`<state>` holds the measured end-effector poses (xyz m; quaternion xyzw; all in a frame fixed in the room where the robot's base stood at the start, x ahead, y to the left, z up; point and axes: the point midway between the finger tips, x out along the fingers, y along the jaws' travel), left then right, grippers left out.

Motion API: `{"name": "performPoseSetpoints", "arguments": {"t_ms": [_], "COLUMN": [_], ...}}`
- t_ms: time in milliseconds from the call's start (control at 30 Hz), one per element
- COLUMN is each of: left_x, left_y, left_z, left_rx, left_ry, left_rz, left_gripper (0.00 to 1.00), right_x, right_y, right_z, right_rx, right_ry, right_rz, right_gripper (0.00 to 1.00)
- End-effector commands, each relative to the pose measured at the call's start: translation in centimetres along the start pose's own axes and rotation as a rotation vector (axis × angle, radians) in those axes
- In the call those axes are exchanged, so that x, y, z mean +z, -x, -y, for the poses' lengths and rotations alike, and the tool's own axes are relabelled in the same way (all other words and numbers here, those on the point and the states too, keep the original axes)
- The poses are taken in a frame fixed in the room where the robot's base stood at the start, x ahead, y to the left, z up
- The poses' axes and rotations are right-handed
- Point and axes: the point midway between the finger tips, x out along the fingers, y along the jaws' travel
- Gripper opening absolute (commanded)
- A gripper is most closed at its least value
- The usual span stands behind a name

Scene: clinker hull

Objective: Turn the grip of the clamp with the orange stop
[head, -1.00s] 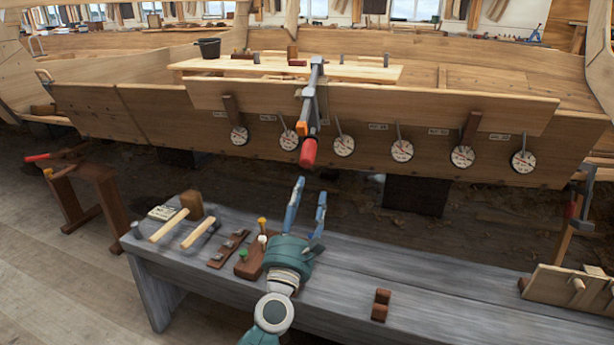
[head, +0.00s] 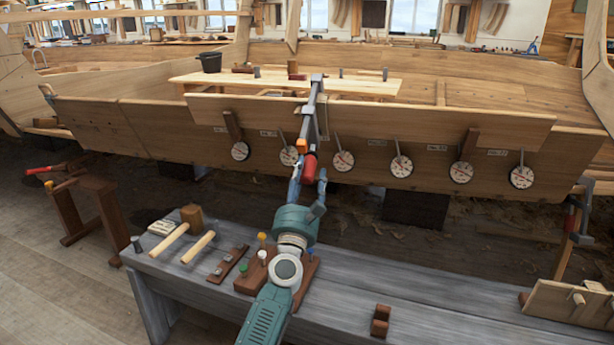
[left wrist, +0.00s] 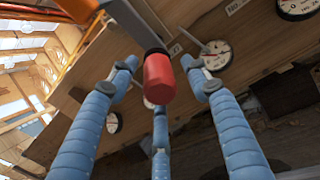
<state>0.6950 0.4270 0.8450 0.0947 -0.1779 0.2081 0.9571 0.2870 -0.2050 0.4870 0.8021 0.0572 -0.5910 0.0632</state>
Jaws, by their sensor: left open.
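The clamp (head: 314,98) hangs over the top edge of the hull planks, with a grey bar, an orange stop (head: 302,145) and a red grip (head: 309,168) at its lower end. My left gripper (head: 308,177) is open, with its blue fingers around the red grip from below. In the left wrist view the red grip (left wrist: 159,78) sits between the spread fingers, and I see no finger touching it. The orange stop (left wrist: 76,8) shows at the top of that view. My right gripper is not in view.
Round dial gauges (head: 343,161) hang along the plank on both sides of the clamp. Below stands a grey bench (head: 440,300) with mallets (head: 172,236), a brown block with coloured pegs (head: 250,284) and a small brown block (head: 380,320). The bench's middle right is clear.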

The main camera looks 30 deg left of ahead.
Motion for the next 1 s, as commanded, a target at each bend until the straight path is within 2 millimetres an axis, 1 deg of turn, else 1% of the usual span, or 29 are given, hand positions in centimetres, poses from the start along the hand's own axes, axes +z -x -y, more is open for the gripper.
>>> {"name": "performPoseSetpoints", "arguments": {"t_ms": [133, 267, 300, 333, 367, 567, 733, 867, 1000], "left_x": [-0.01, -0.02, -0.03, -0.04, -0.05, -0.11, -0.14, -0.13, -0.17], "left_y": [0.02, 0.03, 0.04, 0.04, 0.05, 0.08, 0.08, 0.08, 0.09], "left_z": [0.01, 0.02, 0.03, 0.04, 0.04, 0.08, 0.11, 0.14, 0.15], "left_rx": [-0.001, -0.001, -0.001, -0.001, -0.001, -0.001, 0.004, 0.012, 0.026], "left_ry": [-0.001, -0.001, -0.001, -0.001, -0.001, -0.007, -0.046, -0.113, -0.215], "left_rz": [0.000, 0.000, 0.000, -0.001, -0.001, -0.002, -0.003, -0.003, -0.004], "left_gripper": [0.48, 0.22, 0.14, 0.08, 0.05, 0.05, 0.04, 0.04, 0.04], "right_x": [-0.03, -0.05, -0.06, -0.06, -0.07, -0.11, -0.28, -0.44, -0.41], "right_y": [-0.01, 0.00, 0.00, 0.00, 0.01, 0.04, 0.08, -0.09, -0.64], "right_z": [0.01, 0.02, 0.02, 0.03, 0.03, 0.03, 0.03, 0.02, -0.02], "right_rx": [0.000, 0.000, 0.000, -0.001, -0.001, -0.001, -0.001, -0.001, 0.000], "right_ry": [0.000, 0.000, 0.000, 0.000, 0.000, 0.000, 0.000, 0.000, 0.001], "right_rz": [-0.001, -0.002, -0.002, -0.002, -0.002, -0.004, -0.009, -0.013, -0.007], "right_gripper": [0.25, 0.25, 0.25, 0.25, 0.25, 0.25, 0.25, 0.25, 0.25]}}
